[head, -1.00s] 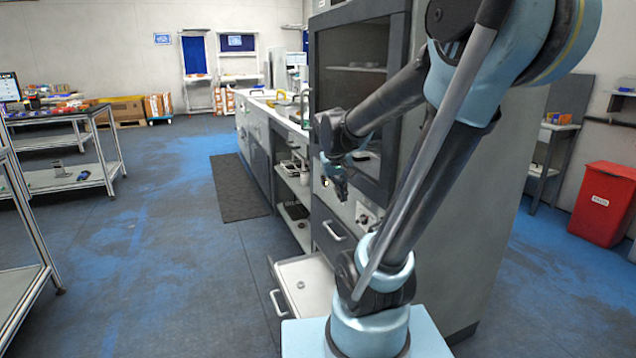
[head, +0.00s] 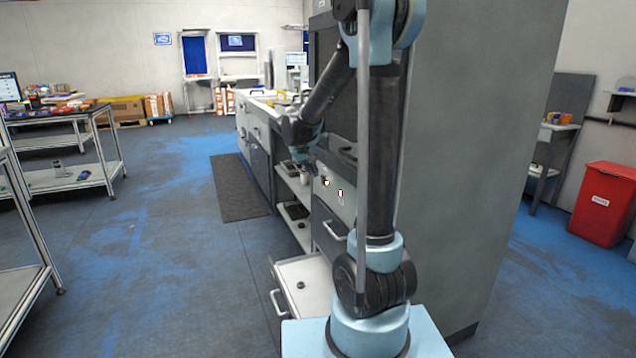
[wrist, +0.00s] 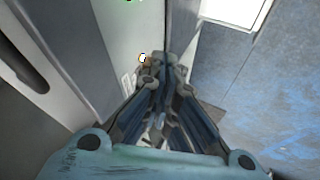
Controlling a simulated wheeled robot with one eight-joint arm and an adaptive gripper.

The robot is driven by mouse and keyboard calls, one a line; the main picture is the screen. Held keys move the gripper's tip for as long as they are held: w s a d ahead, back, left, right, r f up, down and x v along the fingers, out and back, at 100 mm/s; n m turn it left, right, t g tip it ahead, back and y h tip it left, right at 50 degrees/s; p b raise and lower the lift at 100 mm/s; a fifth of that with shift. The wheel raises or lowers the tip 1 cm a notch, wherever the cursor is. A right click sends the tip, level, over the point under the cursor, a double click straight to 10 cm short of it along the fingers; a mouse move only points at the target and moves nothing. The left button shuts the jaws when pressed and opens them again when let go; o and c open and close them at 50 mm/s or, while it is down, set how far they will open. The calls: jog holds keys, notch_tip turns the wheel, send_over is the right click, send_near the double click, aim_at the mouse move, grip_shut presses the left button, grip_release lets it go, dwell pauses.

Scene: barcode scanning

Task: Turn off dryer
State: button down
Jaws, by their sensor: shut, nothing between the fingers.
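The dryer is a tall grey cabinet (head: 480,150), with its dark front partly hidden behind my arm. Its pale control panel (head: 345,205) shows a small white knob (head: 325,181) and a small switch (head: 340,195) with red and green on it. My gripper (head: 310,168) is in front of the dryer, just up and left of the knob. In the wrist view my gripper (wrist: 165,75) is shut and empty. The knob (wrist: 143,58) shows just left of the fingertips, and I cannot tell whether they touch. Red and green spots show at that view's top edge.
Below the panel is a closed drawer (head: 330,228), and under it a pulled-out drawer (head: 305,272) with a small round item. A counter with open shelves (head: 292,190) runs beyond the dryer. Metal shelf tables (head: 75,178) stand left.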

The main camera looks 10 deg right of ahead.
aim_at(322, 180)
jog(key=w+a+f, duration=0.2)
jog(key=w+a, duration=0.1)
jog(key=w, duration=0.3)
jog(key=shift+w+a+f+t, duration=0.15)
jog(key=shift+w+a+t, duration=0.15)
jog(key=shift+w+t, duration=0.1)
jog(key=w+d+f, duration=0.6)
jog(key=d+f, duration=0.1)
jog(key=shift+d, duration=0.25)
jog(key=shift+a, duration=0.2)
dwell(0.4)
